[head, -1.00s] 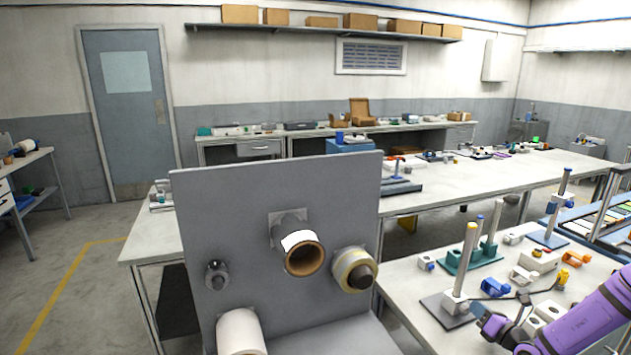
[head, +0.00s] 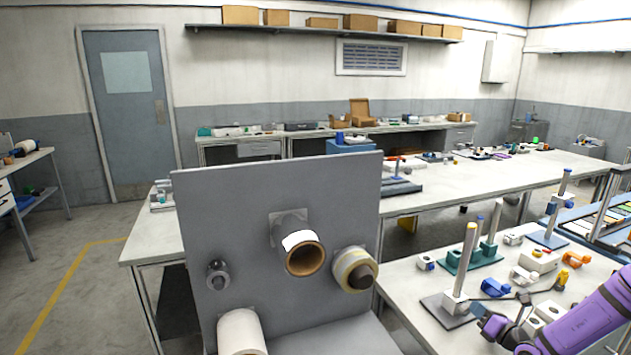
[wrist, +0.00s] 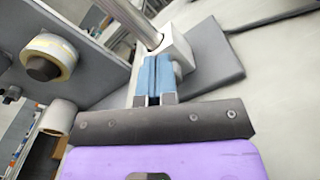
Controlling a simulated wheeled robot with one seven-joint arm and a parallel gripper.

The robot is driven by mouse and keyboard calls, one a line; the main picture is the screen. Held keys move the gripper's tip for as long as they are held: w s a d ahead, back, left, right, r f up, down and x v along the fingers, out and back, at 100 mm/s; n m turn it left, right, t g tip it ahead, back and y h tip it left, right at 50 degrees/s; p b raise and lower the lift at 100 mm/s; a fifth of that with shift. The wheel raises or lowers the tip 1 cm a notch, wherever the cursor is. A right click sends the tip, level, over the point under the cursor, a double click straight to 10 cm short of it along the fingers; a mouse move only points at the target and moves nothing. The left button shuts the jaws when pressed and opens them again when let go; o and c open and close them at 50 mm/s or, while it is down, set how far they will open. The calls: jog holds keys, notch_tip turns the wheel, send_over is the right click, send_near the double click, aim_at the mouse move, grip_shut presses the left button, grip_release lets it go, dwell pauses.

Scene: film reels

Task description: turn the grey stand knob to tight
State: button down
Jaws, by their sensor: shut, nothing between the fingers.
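The grey stand has a dark flat base (head: 447,309), a pale block and an upright post (head: 465,258) with a yellow top, on the right bench. In the wrist view its pale block (wrist: 177,50), post (wrist: 143,25) and base (wrist: 215,52) are just beyond my fingertips. I cannot make out the knob clearly; my fingers may hide it. My gripper (head: 479,310) has a purple body and blue fingers (wrist: 155,70). The fingers are shut together, with nothing seen between them, close against the block. I cannot tell whether they touch it.
A teal stand (head: 474,258) and several small blue, orange and white parts lie behind and right of the grey stand. A large grey upright panel (head: 240,210) with rolls on it stands to the left, with a gap before the bench.

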jog(key=shift+w+r, duration=0.25)
jog(key=shift+w, duration=0.35)
jog(key=shift+d+r, duration=0.2)
jog(key=shift+s+d+f, duration=0.1)
jog(key=shift+s+d, duration=0.2)
jog(key=shift+s, duration=0.05)
jog(key=shift+v, duration=2.55)
jog(key=shift+f, duration=0.2)
